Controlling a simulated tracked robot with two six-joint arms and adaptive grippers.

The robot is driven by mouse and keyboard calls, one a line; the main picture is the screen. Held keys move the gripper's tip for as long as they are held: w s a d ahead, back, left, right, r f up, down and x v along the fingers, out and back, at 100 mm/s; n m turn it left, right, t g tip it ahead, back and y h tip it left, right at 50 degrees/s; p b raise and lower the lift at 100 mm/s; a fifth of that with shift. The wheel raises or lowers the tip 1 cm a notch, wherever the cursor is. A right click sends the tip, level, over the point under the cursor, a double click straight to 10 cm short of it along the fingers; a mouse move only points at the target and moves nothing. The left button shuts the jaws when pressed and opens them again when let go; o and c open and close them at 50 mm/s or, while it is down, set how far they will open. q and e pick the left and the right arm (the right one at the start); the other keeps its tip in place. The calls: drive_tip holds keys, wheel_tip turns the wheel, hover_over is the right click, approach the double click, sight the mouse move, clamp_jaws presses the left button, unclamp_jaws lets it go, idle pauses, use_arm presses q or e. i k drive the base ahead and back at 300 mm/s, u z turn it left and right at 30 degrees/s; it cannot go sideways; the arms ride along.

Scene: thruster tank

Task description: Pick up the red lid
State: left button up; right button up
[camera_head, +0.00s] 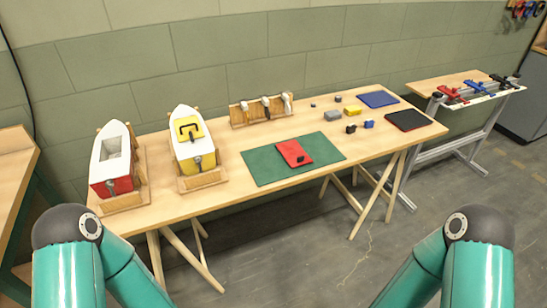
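The red lid (291,152) looks like a flat red rectangular plate with a small dark part on its right side. It lies on a green mat (265,172) near the front middle of the wooden table. Nothing touches it except the mat and the dark part. My two arms show at the bottom left and bottom right as teal links with dark joints. Both grippers are outside the picture, so their state is hidden.
Two model boats, red-white (111,163) and yellow-white (191,137), stand in wooden cradles at left. A wooden rack (248,120) stands behind the mat. Small blocks, a blue plate (379,99) and a black tray (408,120) lie at right. Bare tabletop surrounds the mat.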

sight(292, 150)
drive_tip(key=z, duration=0.15)
drive_tip(key=i, duration=0.95)
drive_tip(key=u, duration=0.2)
drive_tip(key=k, duration=0.95)
drive_tip(key=z, duration=0.35)
drive_tip(key=i, duration=1)
drive_tip(key=u, duration=1.55)
